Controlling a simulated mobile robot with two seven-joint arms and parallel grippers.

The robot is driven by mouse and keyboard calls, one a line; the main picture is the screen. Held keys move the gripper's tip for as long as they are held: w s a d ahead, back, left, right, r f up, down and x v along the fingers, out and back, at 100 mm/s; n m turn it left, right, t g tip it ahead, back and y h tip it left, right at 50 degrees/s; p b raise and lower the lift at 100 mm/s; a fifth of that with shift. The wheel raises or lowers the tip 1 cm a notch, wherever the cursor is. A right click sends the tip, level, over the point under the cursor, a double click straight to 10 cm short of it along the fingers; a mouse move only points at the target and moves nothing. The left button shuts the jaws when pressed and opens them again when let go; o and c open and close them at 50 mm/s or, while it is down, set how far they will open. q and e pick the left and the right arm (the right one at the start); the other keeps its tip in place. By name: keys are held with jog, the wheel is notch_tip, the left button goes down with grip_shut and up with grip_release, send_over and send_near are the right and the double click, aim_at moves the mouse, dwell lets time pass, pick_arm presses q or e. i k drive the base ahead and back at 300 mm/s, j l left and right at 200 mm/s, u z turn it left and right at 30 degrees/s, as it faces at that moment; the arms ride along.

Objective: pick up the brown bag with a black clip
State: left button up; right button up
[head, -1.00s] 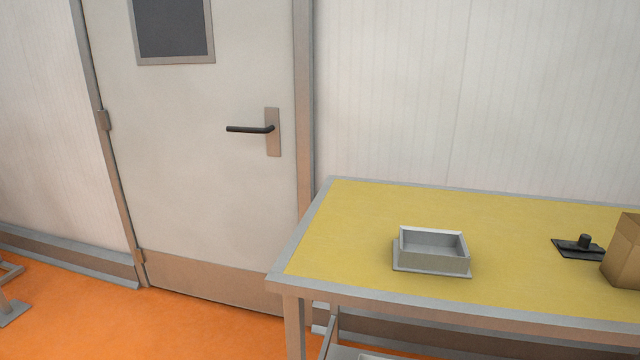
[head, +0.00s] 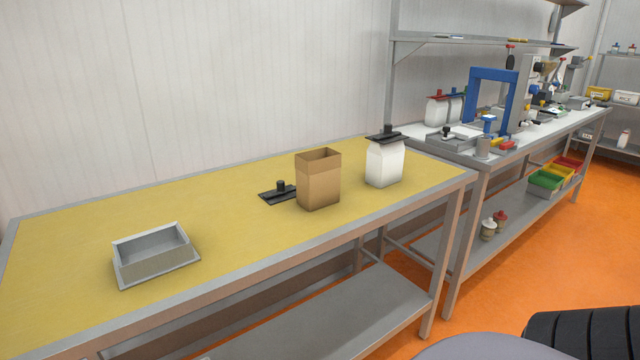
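An open brown bag (head: 318,184) stands upright on the yellow table, right of its middle. A black clip (head: 277,192) with an upright knob lies flat on the table just left of the bag and partly behind it. The clip is not on the brown bag. A white bag (head: 384,164) with another black clip (head: 386,136) on its top stands to the right, near the table's right end. Neither of my grippers shows in the head view.
A grey open box (head: 153,257) sits on the left part of the yellow table (head: 80,232). A workbench on the right holds a blue frame (head: 492,88), more clipped bags and tools. Coloured bins (head: 546,181) stand on its lower shelf. Orange floor (head: 560,255) is open at right.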

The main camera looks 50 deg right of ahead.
aim_at(317, 171)
jog(key=z, duration=1.5)
jog(key=i+j+u, duration=0.1)
jog(key=u, duration=0.35)
jog(key=i+u, duration=0.3)
jog(key=u, duration=0.2)
